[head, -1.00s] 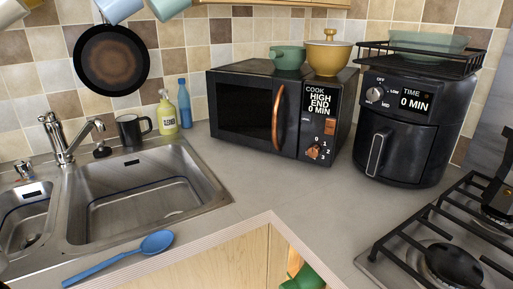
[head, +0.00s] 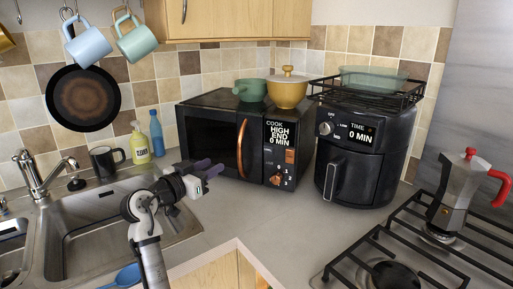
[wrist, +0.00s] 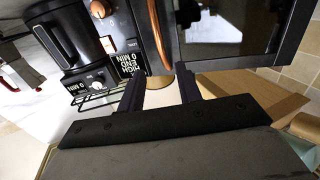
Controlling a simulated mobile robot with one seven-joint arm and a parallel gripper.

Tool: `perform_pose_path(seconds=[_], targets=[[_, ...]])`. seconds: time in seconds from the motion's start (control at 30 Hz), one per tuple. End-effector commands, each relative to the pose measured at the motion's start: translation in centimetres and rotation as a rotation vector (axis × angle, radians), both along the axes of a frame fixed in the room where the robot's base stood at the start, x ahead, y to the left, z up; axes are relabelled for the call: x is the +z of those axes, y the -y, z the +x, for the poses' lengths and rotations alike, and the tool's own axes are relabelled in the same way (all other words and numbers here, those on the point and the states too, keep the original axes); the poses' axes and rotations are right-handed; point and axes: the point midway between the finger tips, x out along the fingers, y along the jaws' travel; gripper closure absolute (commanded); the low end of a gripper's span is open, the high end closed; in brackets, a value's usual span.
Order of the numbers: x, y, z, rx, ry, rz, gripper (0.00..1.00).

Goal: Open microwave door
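The black microwave (head: 212,98) stands on the counter against the tiled wall. Its dark door (head: 209,138) looks shut, with a curved copper handle (head: 241,148) on the door's right side. My gripper (head: 208,168) is in front of the door, left of and a little below the handle in the head view. In the wrist view, which is upside down, my gripper (wrist: 161,90) has its two dark fingers apart with nothing between them. The copper handle (wrist: 159,36) shows beyond the fingertips, lined up with the gap. I see no contact with it.
A green pot (head: 251,90) and a yellow lidded pot (head: 288,92) sit on the microwave. A black air fryer (head: 362,165) stands close on its right. The sink (head: 85,222) is below my arm. Mugs (head: 88,46) hang at upper left. The counter front is clear.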

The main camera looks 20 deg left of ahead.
Motion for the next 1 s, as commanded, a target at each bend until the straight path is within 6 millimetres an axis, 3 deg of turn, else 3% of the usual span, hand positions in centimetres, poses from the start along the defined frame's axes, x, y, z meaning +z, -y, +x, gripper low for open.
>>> perform_pose_path(seconds=[0.17, 0.6, 0.8, 1.0], targets=[[0.2, 0.9, 2.1, -0.005, -0.001, -0.001, 0.65], [0.3, 3.8, 10.5, -0.001, -0.001, -0.002, 0.65], [0.1, 4.3, 12.4, 0.000, -0.001, -0.002, 0.65], [0.0, 4.5, 12.8, 0.001, 0.001, 0.000, 0.65]])
